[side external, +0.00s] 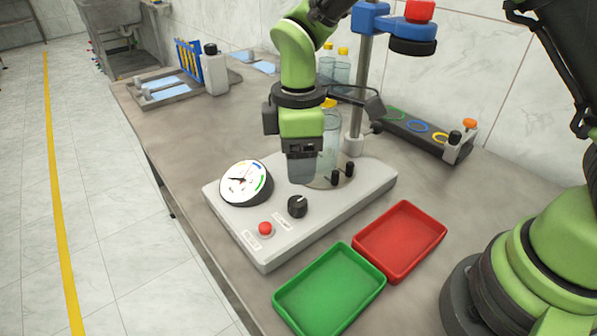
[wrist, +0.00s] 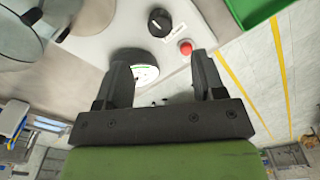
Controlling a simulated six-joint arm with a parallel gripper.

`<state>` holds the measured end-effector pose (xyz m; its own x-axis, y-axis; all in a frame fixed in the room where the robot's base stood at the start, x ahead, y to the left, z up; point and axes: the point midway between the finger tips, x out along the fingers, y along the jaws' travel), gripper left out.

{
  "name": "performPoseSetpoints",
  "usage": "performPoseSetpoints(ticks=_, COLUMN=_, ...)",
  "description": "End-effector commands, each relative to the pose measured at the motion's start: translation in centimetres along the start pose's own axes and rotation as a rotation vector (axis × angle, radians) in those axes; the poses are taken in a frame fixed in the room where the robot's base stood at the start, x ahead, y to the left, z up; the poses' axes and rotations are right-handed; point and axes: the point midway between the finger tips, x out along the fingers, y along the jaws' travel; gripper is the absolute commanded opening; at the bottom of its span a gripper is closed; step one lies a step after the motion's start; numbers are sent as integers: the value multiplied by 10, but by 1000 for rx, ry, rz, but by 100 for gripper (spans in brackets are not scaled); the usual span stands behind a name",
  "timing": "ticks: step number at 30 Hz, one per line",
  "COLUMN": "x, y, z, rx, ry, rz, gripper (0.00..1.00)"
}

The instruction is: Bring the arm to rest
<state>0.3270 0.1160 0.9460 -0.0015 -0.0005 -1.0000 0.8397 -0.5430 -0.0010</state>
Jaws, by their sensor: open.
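My gripper (wrist: 162,68) is open in the wrist view, its two dark fingers apart with nothing held between them. Past the fingers show the dial gauge (wrist: 143,72), the black knob (wrist: 160,22) and the red button (wrist: 185,47). In the side view my arm's wrist hangs over the grey machine base (side external: 338,225), in front of a clear bottle (side external: 330,135) with a yellow cap. The fingertips are hard to make out there. The bottle stands at the round plate with two black posts, and its lower part is partly hidden by my wrist.
A post with a blue arm (side external: 372,18) and black disc rises behind the bottle. A feeder channel (side external: 412,130) with coloured rings lies right. The red tray (side external: 400,240) and green tray (side external: 330,290) are in front. Clear bottles stand behind.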

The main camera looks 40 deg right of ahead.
Motion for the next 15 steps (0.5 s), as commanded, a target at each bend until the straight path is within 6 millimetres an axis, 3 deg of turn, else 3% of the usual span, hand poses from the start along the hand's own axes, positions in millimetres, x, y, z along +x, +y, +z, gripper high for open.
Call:
performPoseSetpoints(ticks=11, x=-5, y=0, z=1, rx=7, ry=4, rz=2, gripper=63)
performPoseSetpoints(ticks=15, x=-30, y=1, z=10, rx=98, ry=48, rz=20, gripper=63)
